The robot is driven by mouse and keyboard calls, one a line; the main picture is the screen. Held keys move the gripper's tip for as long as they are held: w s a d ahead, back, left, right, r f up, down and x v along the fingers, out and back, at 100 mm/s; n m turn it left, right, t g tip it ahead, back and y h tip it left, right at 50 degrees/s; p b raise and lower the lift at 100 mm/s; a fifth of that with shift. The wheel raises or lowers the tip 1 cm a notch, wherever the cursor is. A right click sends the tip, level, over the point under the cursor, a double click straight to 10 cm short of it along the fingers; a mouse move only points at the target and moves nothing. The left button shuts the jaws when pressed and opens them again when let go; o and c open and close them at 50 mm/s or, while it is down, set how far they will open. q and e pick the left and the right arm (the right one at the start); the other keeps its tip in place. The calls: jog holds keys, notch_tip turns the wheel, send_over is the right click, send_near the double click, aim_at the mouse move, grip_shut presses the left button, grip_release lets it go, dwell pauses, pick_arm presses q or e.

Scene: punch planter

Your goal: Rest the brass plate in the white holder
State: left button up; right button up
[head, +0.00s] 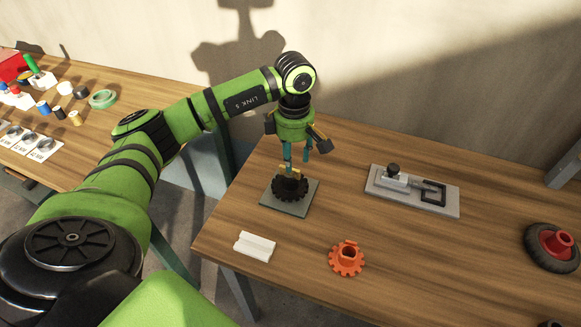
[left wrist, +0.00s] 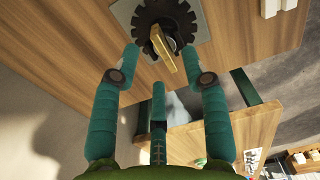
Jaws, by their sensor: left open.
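The brass plate (head: 290,169) stands up out of a black toothed gear (head: 291,189) on a grey square base (head: 285,208). In the left wrist view the brass plate (left wrist: 164,49) is a narrow upright bar in front of the gear (left wrist: 160,14). My left gripper (head: 296,161) is above the gear, pointing down, with its teal fingers apart. In the left wrist view the open fingertips (left wrist: 161,56) lie on either side of the plate, with gaps visible. The white holder (head: 255,246), a grooved block, lies empty near the table's front left. My right gripper is not in view.
An orange gear (head: 347,258) lies right of the holder. A grey plate with a clamp-like fixture (head: 412,190) lies further right, and a black wheel with a red hub (head: 552,246) at the right edge. A second table (head: 95,125) with small items stands left, across a gap.

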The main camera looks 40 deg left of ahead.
pick_arm(q)
jog(key=f, duration=0.1)
jog(key=f+p, duration=0.1)
jog(key=f, duration=0.1)
jog(key=shift+a+f, duration=0.2)
jog(key=shift+f, duration=0.3)
grip_shut()
jog(key=shift+w+r, duration=0.1)
